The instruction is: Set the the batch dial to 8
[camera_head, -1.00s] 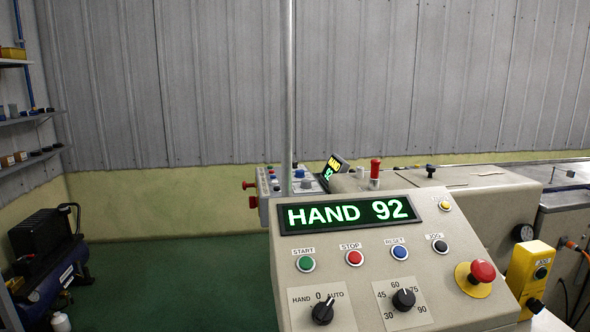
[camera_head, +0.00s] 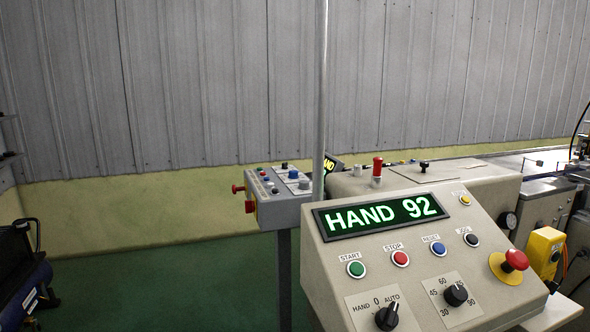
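A beige slanted control panel (camera_head: 345,262) stands at the lower right. Its display (camera_head: 381,214) reads HAND 92 in green. I see no dial labelled as the batch dial. Neither of my grippers is in view.
The panel carries green START (camera_head: 356,269), red STOP (camera_head: 400,258) and blue RESET (camera_head: 438,248) buttons and a red emergency stop (camera_head: 514,260). A smaller grey control box (camera_head: 278,205) stands behind on a post.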

